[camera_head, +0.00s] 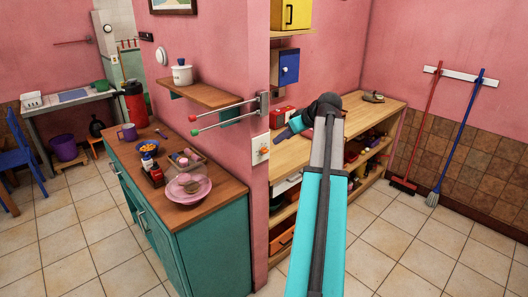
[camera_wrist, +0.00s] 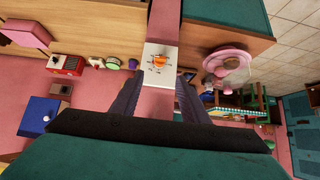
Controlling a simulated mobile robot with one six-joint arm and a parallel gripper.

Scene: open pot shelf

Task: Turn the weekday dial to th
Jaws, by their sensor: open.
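The weekday dial is a round orange knob (camera_wrist: 159,61) on a white plate (camera_wrist: 153,76) with small marks around it. The marks are too small to read, so I cannot tell which day it points to. In the head view the plate (camera_head: 260,153) is fixed to the narrow end of the pink wall. My gripper (camera_wrist: 159,90) is open and empty. In the wrist view its dark fingers are spread on either side of the plate, with the dial ahead of them and apart from both. In the head view my gripper (camera_head: 287,131) is just right of the plate.
A rail with red and green tips (camera_head: 225,112) juts from the wall above the plate. A wooden shelf unit (camera_head: 375,115) stands right of the wall. A teal cabinet (camera_head: 165,225) with a pink dish (camera_head: 188,190) stands left. The floor in front is clear.

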